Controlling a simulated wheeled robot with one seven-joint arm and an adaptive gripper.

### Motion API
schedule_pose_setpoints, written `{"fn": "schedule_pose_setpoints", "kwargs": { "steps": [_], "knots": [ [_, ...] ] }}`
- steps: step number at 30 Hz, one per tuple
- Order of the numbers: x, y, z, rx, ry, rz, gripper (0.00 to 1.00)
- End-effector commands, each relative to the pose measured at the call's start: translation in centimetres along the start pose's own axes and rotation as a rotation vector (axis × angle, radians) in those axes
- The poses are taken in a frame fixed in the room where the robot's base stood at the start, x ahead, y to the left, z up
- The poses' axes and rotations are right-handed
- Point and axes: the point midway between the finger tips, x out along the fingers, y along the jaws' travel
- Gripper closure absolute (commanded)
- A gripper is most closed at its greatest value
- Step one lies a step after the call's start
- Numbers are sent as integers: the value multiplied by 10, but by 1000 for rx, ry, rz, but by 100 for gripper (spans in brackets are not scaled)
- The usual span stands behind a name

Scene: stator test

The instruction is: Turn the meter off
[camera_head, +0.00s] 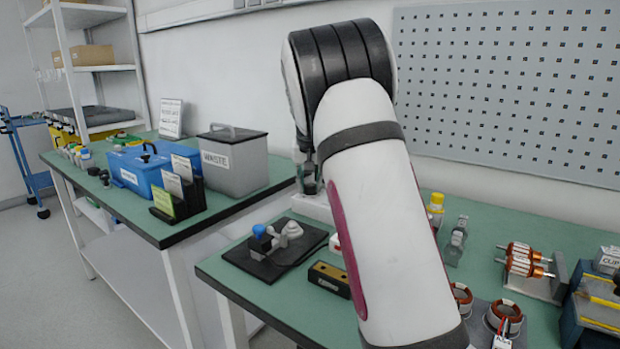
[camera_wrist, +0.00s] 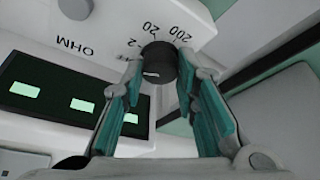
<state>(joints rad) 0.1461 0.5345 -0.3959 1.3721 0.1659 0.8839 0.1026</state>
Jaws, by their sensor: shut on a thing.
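The meter (camera_wrist: 60,55) is a white case, seen upside down in the wrist view with the label OHM. Its dark display (camera_wrist: 55,100) shows several lit green blocks. The round black knob (camera_wrist: 157,62) has a white pointer mark on its left side, with 2, 20 and 200 printed around it. My gripper (camera_wrist: 160,75) has its teal-padded fingers on either side of the knob and is shut on it. In the head view a white case (camera_head: 312,207), probably the meter, is mostly hidden behind my arm.
A black fixture with a blue knob (camera_head: 262,232) and a dark block (camera_head: 329,280) stand left of my arm. A grey WASTE bin (camera_head: 232,162) is on the left bench.

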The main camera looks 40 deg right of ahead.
Motion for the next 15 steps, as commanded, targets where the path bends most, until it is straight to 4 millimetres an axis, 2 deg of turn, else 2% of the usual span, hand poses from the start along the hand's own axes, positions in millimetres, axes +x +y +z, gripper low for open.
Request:
{"fn": "schedule_pose_setpoints", "kwargs": {
  "steps": [15],
  "knots": [
    [0, 3, 0, -315, -3, -131, 100]
  ]
}}
